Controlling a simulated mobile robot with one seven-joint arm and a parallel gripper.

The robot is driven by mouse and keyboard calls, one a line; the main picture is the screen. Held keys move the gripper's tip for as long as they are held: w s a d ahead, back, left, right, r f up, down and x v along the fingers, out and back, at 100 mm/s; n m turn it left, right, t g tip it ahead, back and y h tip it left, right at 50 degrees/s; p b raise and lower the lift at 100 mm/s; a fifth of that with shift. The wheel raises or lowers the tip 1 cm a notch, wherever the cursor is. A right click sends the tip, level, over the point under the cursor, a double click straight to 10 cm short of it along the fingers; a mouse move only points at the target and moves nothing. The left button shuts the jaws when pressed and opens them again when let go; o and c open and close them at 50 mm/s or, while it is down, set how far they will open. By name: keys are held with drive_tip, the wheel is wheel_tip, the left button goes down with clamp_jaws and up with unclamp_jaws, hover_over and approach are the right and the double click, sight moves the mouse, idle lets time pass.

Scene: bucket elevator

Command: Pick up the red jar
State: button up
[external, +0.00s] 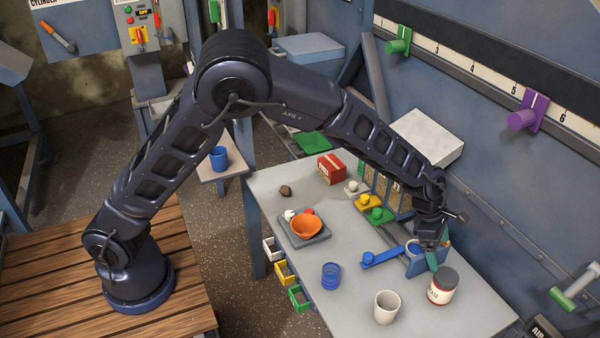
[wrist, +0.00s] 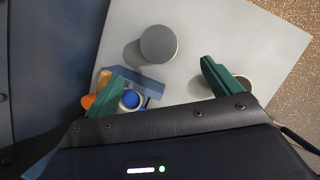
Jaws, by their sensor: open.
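The red jar (external: 442,288) has a dark lid and a pale label and stands upright near the right side of the grey table. In the wrist view its round grey lid (wrist: 159,45) shows from above, ahead of the fingers. My gripper (external: 432,262) is over the table just behind and left of the jar in the external view. In the wrist view my gripper (wrist: 160,72) has its two green fingers wide apart with nothing between them, and the lid lies beyond the fingertips. The fingertips are partly hidden in the external view.
A white cup (external: 386,308) stands left of the jar, partly behind my right finger in the wrist view. A blue glass (external: 331,276) stands further left. The wall is behind.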

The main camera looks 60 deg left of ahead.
sight(446, 275)
drive_tip(key=d+f, duration=0.1)
drive_tip(key=w+f+n, duration=0.1)
drive_tip(key=shift+d+f, duration=0.4)
drive_tip(key=x, duration=1)
drive_tip(key=shift+w+a+f, duration=0.15)
drive_tip(key=shift+a+f, duration=0.1)
drive_tip(key=shift+f, duration=0.1)
drive_tip(key=shift+c, duration=0.2)
drive_tip(key=c, duration=1.1)
drive_tip(key=shift+c, duration=0.8)
drive_tip(key=shift+r, duration=0.15)
